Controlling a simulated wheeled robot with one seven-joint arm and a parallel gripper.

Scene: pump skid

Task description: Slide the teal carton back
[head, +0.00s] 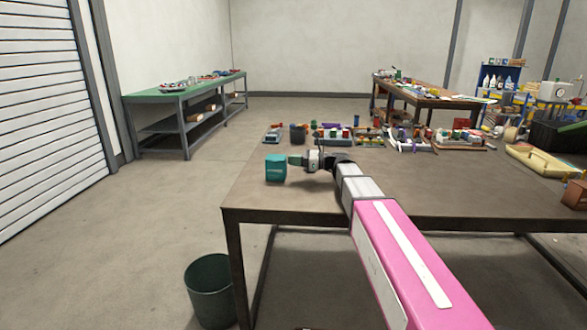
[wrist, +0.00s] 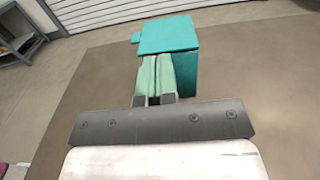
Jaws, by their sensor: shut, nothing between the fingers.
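The teal carton (head: 275,168) stands upright near the left edge of the brown table (head: 310,195) in the head view. In the wrist view the carton (wrist: 182,42) is straight ahead of my fingers, with its top and one side showing. My gripper (head: 292,160) points left at the carton from its right side. In the wrist view my gripper's green fingers (wrist: 154,76) are shut together with nothing between them. The fingertips are at or very close to the carton; whether they touch it I cannot tell.
Several small parts and tools (head: 350,135) lie along the table's far side. A yellow tray (head: 545,162) lies at the right. A dark green bin (head: 211,288) stands on the floor at the front left. The tabletop in front of my arm is mostly clear.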

